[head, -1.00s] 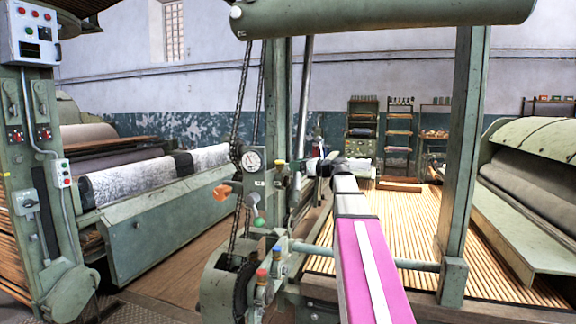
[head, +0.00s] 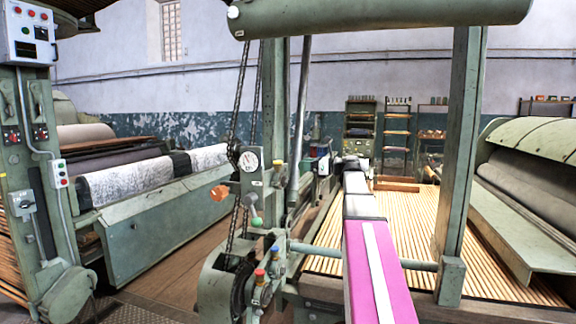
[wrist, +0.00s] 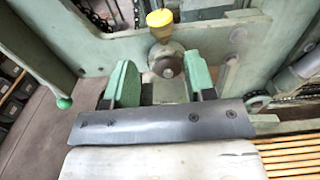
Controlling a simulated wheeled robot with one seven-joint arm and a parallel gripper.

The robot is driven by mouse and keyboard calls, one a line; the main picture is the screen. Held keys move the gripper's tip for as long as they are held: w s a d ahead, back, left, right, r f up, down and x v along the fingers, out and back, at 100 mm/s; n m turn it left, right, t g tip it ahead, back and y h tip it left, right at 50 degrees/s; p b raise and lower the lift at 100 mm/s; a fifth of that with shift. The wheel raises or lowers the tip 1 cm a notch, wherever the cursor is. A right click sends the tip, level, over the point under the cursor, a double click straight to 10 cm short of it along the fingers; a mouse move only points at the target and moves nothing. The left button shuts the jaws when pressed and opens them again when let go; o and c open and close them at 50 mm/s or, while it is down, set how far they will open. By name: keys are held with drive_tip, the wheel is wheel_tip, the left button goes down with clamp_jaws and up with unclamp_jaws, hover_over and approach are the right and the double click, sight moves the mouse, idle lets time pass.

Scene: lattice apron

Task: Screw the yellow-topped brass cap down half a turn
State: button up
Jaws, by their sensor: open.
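The brass cap with a yellow top (wrist: 159,20) shows at the top centre of the wrist view, upright, beyond the fingertips. My gripper (wrist: 160,72) has its two green fingers spread apart, with nothing held between them. A round metal boss (wrist: 167,66) shows behind the gap, below the cap; the lower parts are hidden by the gripper's dark plate. In the head view my magenta-sleeved arm reaches away beside the green post, and my fingers are too small to make out there.
A green post (head: 274,110) with a round gauge (head: 249,160), chain and coloured knobs stands left of my arm. Another green post (head: 461,160) stands to the right. Wooden slats lie below.

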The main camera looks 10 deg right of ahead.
sight(278, 164)
drive_tip(key=w+a+g, duration=0.1)
drive_tip(key=a, duration=0.2)
drive_tip(key=w+a+n+g+y, duration=0.1)
drive_tip(key=w+a, duration=0.1)
drive_tip(key=w+a+n, duration=0.1)
drive_tip(key=w+a, duration=0.1)
drive_tip(key=a, duration=0.1)
drive_tip(key=shift+w+a+g, duration=0.15)
drive_tip(key=shift+a+g, duration=0.2)
drive_tip(key=shift+g, duration=0.05)
drive_tip(key=shift+c, duration=0.3)
drive_tip(key=c, duration=0.6)
